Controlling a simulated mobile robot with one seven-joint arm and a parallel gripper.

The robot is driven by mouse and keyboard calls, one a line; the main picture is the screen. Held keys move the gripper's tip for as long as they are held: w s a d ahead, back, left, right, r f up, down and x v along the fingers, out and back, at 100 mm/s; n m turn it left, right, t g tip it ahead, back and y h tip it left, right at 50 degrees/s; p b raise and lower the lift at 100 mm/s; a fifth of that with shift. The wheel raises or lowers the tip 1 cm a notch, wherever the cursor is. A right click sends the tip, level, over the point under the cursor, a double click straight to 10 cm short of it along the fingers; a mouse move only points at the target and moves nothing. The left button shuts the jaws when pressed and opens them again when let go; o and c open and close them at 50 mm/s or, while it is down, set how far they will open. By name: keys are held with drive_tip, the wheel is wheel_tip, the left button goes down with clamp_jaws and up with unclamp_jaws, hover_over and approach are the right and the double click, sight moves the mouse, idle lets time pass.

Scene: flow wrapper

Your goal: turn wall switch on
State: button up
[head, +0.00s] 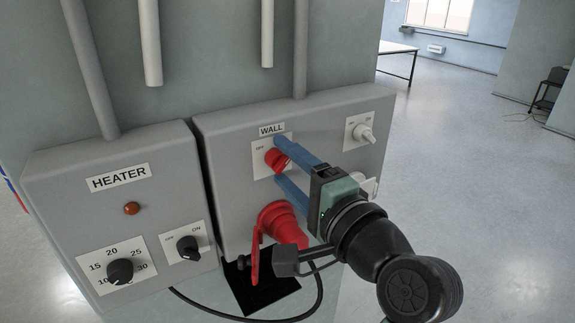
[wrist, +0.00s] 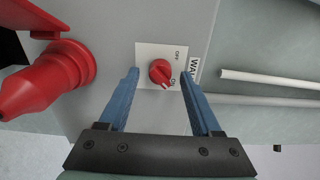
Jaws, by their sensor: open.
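The wall switch is a red knob (head: 277,160) on a white plate under the WALL label (head: 271,129). In the wrist view the knob (wrist: 160,72) sits between my two blue fingers, with a gap showing on each side. Its pale mark points to the lower right there, on the side of the ON lettering and away from OFF. My gripper (wrist: 159,74) is open, its fingertips close to the plate on either side of the knob. In the head view the upper finger hides part of the plate.
A large red plug (head: 281,222) with a red lever sits below the switch. A white knob (head: 364,133) is to the right on the same box. The heater box (head: 118,205) with black knobs stands at left. Grey pipes (head: 91,75) rise above. Open floor lies to the right.

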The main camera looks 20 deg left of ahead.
drive_tip(key=b+v, duration=0.5)
drive_tip(key=v, duration=0.8)
